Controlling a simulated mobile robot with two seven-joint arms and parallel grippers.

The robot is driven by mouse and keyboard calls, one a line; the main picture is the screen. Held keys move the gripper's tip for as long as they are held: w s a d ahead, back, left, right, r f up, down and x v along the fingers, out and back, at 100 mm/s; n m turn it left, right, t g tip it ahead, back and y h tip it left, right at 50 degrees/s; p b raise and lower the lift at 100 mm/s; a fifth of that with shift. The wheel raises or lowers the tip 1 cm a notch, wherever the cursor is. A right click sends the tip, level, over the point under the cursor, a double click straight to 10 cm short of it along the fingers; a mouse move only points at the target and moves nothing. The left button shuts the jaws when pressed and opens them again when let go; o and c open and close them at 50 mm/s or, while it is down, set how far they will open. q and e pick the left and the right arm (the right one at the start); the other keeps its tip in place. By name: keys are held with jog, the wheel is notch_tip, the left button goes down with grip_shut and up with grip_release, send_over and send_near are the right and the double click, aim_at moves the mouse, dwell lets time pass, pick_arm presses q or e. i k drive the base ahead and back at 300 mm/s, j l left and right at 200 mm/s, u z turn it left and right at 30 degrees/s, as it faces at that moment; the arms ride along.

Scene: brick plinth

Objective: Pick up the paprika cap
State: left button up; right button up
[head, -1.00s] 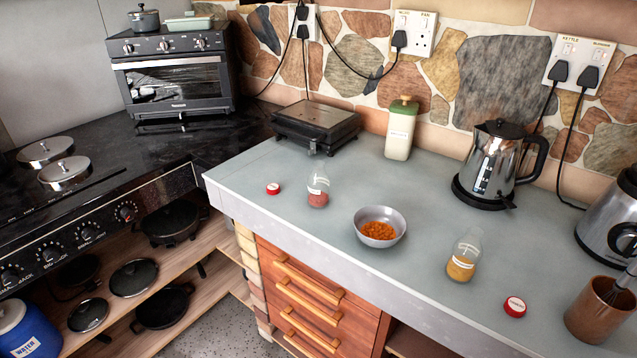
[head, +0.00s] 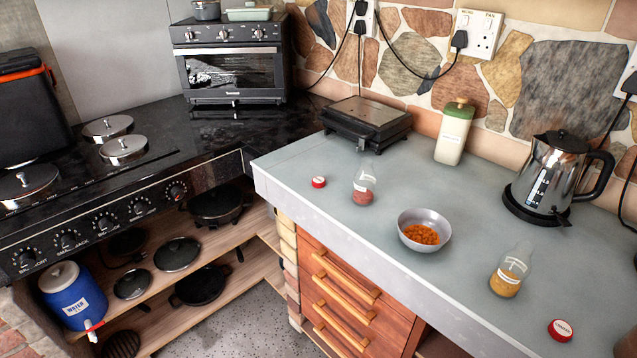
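Two red caps lie on the grey counter (head: 330,240) in the head view. One red cap (head: 319,182) lies near the left end, just left of a small clear jar of red powder (head: 364,187). The other red cap (head: 561,330) lies near the front right, beside a clear jar of yellow-orange powder (head: 508,277). Both jars stand upright and look uncapped. The writing on the caps is too small to read, so the paprika cap cannot be named from its label. Neither of my grippers is in view.
A metal bowl of orange food (head: 424,230) sits between the jars. Behind stand a black grill (head: 366,123), a green-topped bottle (head: 454,133) and a kettle (head: 556,180). The stove (head: 110,170) adjoins on the left. Counter around the left cap is clear.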

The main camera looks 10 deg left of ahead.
aim_at(317, 182)
jog(key=z, duration=0.55)
jog(key=j+z, duration=0.2)
jog(key=z, duration=0.15)
jog(key=j+z, duration=0.2)
jog(key=z, duration=0.2)
jog(key=j+z, duration=0.2)
jog(key=z, duration=0.15)
jog(key=k+j+z, duration=0.1)
jog(key=j+z, duration=0.2)
jog(key=j, duration=0.15)
jog(key=k+j+z, duration=0.15)
jog(key=j+z, duration=0.15)
jog(key=j, duration=0.1)
